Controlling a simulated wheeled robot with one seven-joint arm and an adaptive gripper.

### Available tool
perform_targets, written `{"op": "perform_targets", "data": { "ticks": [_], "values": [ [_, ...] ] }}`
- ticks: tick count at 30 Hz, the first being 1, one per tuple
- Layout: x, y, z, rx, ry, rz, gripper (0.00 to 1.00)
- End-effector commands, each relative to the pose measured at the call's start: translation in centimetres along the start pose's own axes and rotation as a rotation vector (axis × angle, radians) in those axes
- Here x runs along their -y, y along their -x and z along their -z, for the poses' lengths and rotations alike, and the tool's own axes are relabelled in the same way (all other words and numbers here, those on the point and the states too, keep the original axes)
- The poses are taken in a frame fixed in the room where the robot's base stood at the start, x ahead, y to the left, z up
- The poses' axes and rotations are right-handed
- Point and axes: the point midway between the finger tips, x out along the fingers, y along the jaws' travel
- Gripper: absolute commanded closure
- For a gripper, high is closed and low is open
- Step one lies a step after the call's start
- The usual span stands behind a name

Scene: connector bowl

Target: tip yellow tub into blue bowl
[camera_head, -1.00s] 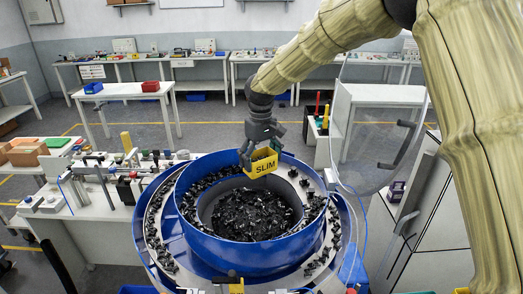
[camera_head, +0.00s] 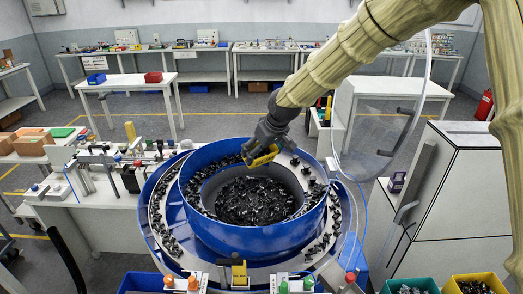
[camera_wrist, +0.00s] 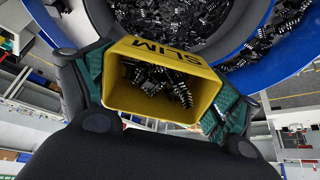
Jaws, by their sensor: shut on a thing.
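My gripper (camera_head: 262,152) is shut on the yellow tub (camera_head: 263,157), which is marked SLIM, and holds it tilted above the back part of the blue bowl (camera_head: 250,240). In the wrist view the tub (camera_wrist: 120,92) sits between the green-padded fingers of my gripper (camera_wrist: 160,95), and its open mouth shows several black connectors (camera_wrist: 155,80) inside. The bowl (camera_wrist: 245,40) shows beyond the tub. A heap of black connectors (camera_head: 252,200) lies in the bowl's middle, and more lie along its ledge.
A blue bin (camera_head: 145,283), a green bin (camera_head: 410,284) and a yellow bin (camera_head: 478,283) stand at the front. A clear curved shield (camera_head: 375,140) and a white cabinet (camera_head: 460,180) stand to the right. A cluttered workbench (camera_head: 100,205) is at the left.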

Motion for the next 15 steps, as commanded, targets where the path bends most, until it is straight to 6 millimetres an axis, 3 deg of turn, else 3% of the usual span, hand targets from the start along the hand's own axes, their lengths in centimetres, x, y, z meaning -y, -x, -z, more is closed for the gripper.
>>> {"op": "perform_targets", "data": {
  "ticks": [15],
  "values": [
    [-0.1, -1.6, -0.4, -0.22, 0.0, 0.001, 0.36]
  ]
}}
